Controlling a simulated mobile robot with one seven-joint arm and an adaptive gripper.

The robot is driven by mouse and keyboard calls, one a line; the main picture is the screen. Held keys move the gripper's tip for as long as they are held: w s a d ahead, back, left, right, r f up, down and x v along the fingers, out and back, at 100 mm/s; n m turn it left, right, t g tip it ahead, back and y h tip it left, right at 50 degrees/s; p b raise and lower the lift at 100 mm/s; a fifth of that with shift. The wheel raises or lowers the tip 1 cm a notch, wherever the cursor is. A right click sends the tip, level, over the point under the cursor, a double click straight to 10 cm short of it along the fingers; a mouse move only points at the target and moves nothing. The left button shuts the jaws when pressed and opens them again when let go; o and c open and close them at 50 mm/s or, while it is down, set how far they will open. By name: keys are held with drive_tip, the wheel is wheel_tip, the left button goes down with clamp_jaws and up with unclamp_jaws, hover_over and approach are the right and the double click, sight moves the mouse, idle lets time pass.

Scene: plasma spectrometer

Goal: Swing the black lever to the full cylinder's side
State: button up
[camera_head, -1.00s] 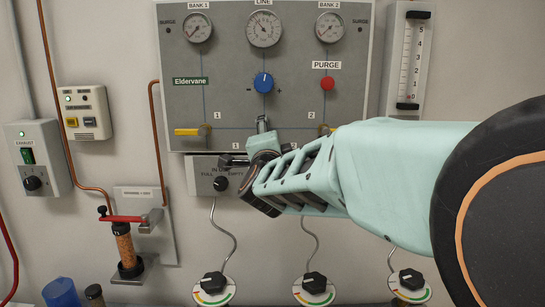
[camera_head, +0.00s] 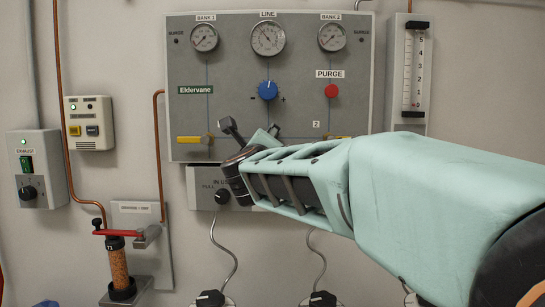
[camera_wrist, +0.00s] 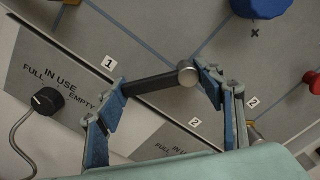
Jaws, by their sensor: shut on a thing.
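The black lever (camera_wrist: 150,82) shows in the wrist view. It runs from a round silver cap (camera_wrist: 188,72) towards the label 1 (camera_wrist: 108,63), slanting down and left on the panel. My gripper (camera_wrist: 165,88) is around the lever, one blue-padded finger at the lever's free end and the other by the silver cap. In the head view my gripper (camera_head: 250,132) is in front of the panel's lower middle, and I cannot clearly make out the lever there. The IN USE box has a black knob (camera_wrist: 47,100) with FULL on its left and EMPTY on its right.
The grey panel (camera_head: 290,55) carries several gauges, a blue knob (camera_head: 268,90), a red purge button (camera_head: 331,91) and a yellow handle (camera_head: 190,139). A tube meter (camera_head: 412,75) hangs at right. A column with a red handle (camera_head: 118,232) stands at lower left.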

drive_tip(key=shift+a+m+b, duration=0.3)
drive_tip(key=shift+m+b, duration=0.1)
drive_tip(key=shift+m, duration=0.5)
drive_tip(key=o, duration=1.7)
drive_tip(key=shift+r, duration=0.1)
